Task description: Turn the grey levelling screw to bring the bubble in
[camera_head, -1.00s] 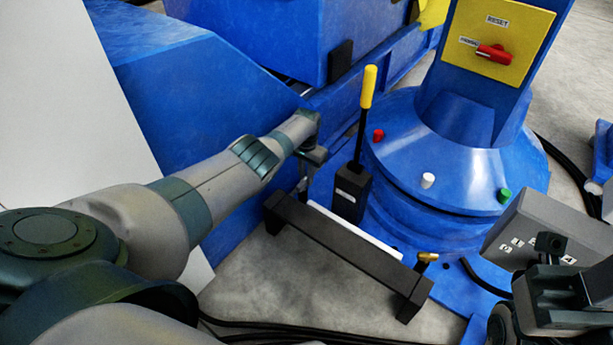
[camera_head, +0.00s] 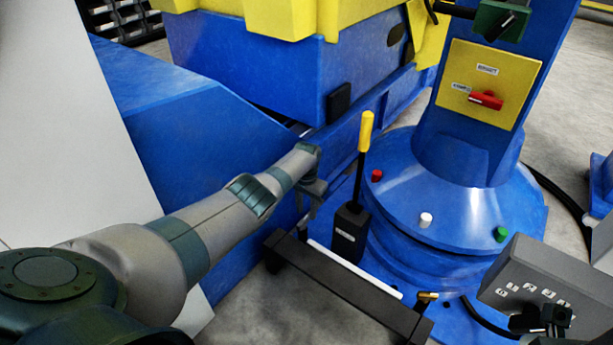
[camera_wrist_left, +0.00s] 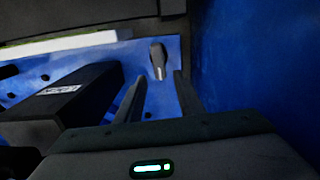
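The grey levelling screw (camera_wrist_left: 158,60) shows in the left wrist view as a small grey upright knob on a blue plate. It lies just beyond the fingertips of my left gripper (camera_wrist_left: 159,78), roughly in line with the gap between them. The fingers are apart and nothing shows between them. In the head view my left gripper (camera_head: 313,187) points down beside the blue wall, and the screw cannot be made out there. I cannot make out a bubble in either view. Dark parts, likely my right gripper (camera_head: 545,318), show at the lower right; their opening is unclear.
A black block with a yellow-handled lever (camera_head: 365,130) stands right of my left gripper. A low black bar (camera_head: 345,290) lies in front, with a brass fitting (camera_head: 427,296) at its right end. The round blue base (camera_head: 450,220) and grey labelled box (camera_head: 535,280) are farther right.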

